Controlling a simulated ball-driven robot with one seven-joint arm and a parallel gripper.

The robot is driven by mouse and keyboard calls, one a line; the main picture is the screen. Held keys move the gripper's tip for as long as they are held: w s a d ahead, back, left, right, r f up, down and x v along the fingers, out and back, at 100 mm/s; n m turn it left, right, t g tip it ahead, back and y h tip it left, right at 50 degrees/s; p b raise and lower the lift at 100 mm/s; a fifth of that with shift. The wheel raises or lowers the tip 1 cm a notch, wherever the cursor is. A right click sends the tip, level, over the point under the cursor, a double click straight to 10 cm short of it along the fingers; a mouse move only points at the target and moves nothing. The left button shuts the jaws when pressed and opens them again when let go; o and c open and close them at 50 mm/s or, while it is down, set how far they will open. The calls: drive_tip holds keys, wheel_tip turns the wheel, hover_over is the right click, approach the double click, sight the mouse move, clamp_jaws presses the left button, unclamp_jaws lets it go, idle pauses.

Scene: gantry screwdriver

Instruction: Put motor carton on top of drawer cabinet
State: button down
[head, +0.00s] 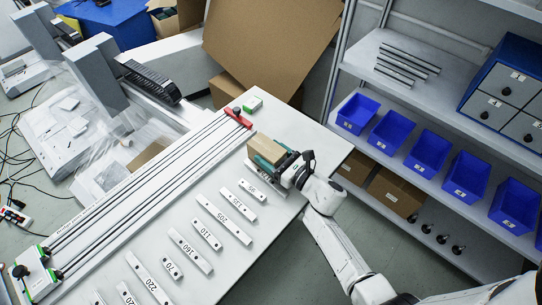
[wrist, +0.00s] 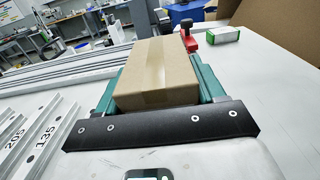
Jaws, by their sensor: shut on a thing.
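The motor carton (head: 266,150) is a small brown taped box near the far right end of the white table. My gripper (head: 268,157) is shut on it, with its teal fingers along both sides. In the wrist view the carton (wrist: 157,72) fills the space between the fingers of my gripper (wrist: 157,85). I cannot tell whether the carton touches the table or is slightly above it. The drawer cabinet (head: 505,82), blue with grey numbered drawers, stands on the upper shelf at the right; its top is partly cut off by the picture edge.
The white table (head: 215,272) carries several numbered metal bars and a rail with a red end block (head: 238,117). A shelf rack (head: 415,105) at the right holds several blue bins on its middle shelf and metal rods on the upper one. Large cardboard (head: 270,45) leans behind the table.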

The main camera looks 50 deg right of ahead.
drive_tip(key=shift+w+f, duration=0.1)
drive_tip(key=shift+f, duration=0.15)
drive_tip(key=shift+f, duration=0.15)
drive_tip(key=shift+c, duration=0.6)
unclamp_jaws()
drive_tip(key=shift+f, duration=0.1)
drive_tip(key=shift+s, duration=0.2)
